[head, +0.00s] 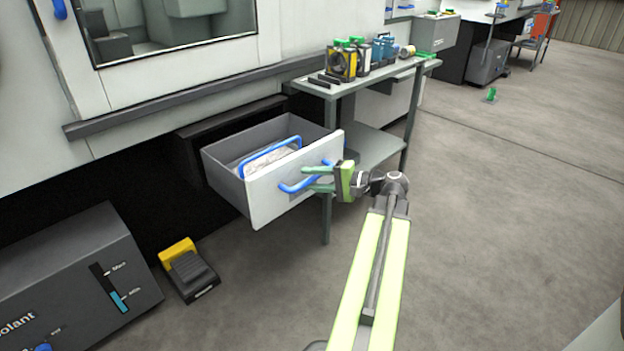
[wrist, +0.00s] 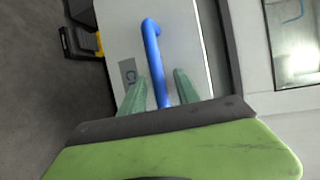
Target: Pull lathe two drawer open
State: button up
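A white-fronted drawer (head: 272,192) under the machine on the left is pulled out, with its grey inside showing. Its blue bar handle (head: 307,182) is on the front panel; it also shows in the wrist view (wrist: 153,48). My gripper (head: 318,179) is at the right part of this handle. In the wrist view, its two green fingers (wrist: 160,85) are apart, one on each side of the handle, with a narrow gap beside the bar. A second blue bar (head: 268,156) and a pale item (head: 270,163) are inside the drawer.
A grey side table (head: 340,88) with small parts stands right behind the drawer, one leg near its front. A yellow and black pedal (head: 188,270) and a coolant box (head: 75,275) are on the floor at left. The floor at right is mostly clear.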

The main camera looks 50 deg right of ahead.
jog(key=p+v, duration=0.3)
jog(key=v, duration=1.4)
jog(key=shift+s+d, duration=0.2)
